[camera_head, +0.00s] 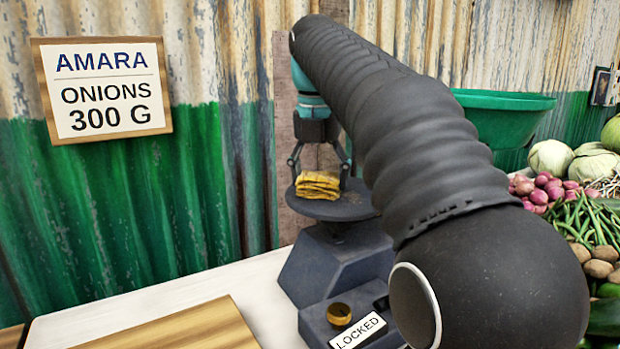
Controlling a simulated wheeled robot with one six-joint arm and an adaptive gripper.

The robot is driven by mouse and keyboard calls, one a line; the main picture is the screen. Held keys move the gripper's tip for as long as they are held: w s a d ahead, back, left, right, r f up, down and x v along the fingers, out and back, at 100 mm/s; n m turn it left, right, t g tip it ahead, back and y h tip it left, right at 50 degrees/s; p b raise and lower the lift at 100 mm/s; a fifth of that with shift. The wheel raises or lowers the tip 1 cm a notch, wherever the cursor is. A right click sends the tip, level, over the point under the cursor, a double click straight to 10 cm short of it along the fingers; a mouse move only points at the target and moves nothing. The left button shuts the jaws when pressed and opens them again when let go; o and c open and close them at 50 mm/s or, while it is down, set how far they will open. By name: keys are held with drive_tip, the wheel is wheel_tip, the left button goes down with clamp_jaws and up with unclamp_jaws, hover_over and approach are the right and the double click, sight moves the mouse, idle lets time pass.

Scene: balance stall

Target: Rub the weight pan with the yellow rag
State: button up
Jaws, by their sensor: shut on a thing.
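The yellow rag (318,184) is folded into a small stack. It is between the fingers of my gripper (319,181), which is shut on it. The rag is at the dark round weight pan (312,209), over its far left part; it appears to rest on the pan, though I cannot be sure of contact. The pan sits on top of a dark grey balance (322,268). My arm hides the right side of the pan and balance.
A brass knob (339,314) and a "LOCKED" label (357,332) are at the balance's front. A wooden board (185,328) lies on the white counter (262,298). An onion order sign (105,88) hangs on the wall. A green bowl (502,115) and vegetables are at right.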

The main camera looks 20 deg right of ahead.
sight(301, 173)
drive_tip(key=shift+w+d+f, duration=0.1)
drive_tip(key=shift+w+d, duration=0.15)
drive_tip(key=shift+d, duration=0.6)
drive_tip(key=shift+w+d+r, duration=0.1)
drive_tip(key=shift+w+d, duration=0.1)
drive_tip(key=shift+d, duration=0.6)
drive_tip(key=shift+w+d+f, duration=0.1)
drive_tip(key=shift+w+d, duration=0.15)
drive_tip(key=shift+d, duration=0.6)
drive_tip(key=shift+w+a, duration=0.25)
drive_tip(key=shift+w, duration=0.6)
drive_tip(key=shift+s+a, duration=0.3)
drive_tip(key=shift+a, duration=0.65)
drive_tip(key=shift+s+a, duration=0.3)
drive_tip(key=shift+a, duration=0.65)
drive_tip(key=shift+s+a, duration=0.3)
drive_tip(key=shift+a, duration=0.65)
drive_tip(key=shift+s+a, duration=0.25)
drive_tip(key=shift+a, duration=0.7)
drive_tip(key=shift+r, duration=3)
